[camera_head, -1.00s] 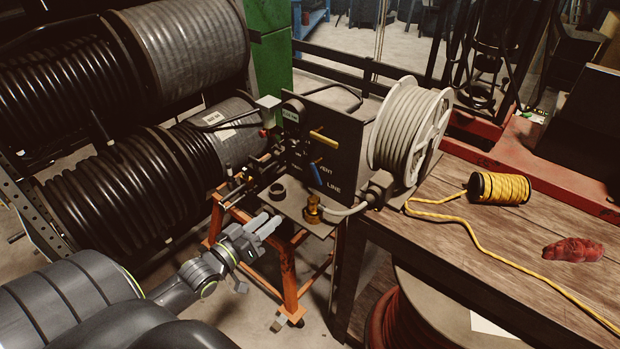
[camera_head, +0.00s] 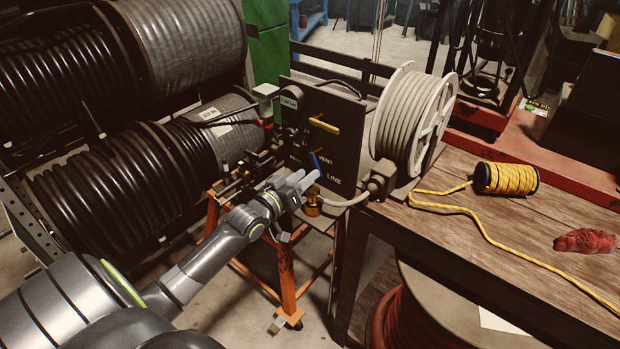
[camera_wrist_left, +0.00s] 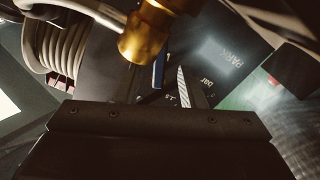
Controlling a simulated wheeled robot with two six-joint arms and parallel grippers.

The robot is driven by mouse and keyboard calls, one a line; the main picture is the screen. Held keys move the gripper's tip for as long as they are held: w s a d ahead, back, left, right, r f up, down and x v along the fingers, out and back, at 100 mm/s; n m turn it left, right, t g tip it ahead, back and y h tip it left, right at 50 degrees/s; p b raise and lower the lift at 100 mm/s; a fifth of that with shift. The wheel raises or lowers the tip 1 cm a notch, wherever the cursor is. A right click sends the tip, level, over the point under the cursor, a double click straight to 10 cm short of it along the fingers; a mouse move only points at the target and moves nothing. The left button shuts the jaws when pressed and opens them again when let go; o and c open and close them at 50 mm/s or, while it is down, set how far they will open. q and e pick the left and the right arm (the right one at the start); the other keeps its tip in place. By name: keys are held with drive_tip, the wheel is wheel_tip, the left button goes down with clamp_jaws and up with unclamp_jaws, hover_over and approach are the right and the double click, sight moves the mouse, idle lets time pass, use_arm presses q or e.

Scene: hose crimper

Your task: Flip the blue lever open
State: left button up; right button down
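The blue lever (camera_head: 315,160) sits low on the dark upright panel (camera_head: 340,145), by the words VENT and LINE. It also shows in the left wrist view (camera_wrist_left: 158,70), beside a brass fitting (camera_wrist_left: 150,35). My left gripper (camera_head: 308,181) is just below and in front of the lever, its fingertips pointing up toward the panel. The fingers look close together; whether they touch the lever or how far they are apart is unclear. My right gripper is not in view.
A yellow lever (camera_head: 323,125) is above the blue one. The brass fitting and hose (camera_head: 345,202) are just below my fingertips. A white hose reel (camera_head: 405,120) stands right of the panel. The wooden bench (camera_head: 480,245) holds a yellow rope spool (camera_head: 505,179) and a red rag (camera_head: 585,241).

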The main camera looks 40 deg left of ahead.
use_arm(q)
drive_tip(key=shift+w+d, duration=0.15)
drive_tip(key=shift+w, duration=1.2)
clamp_jaws()
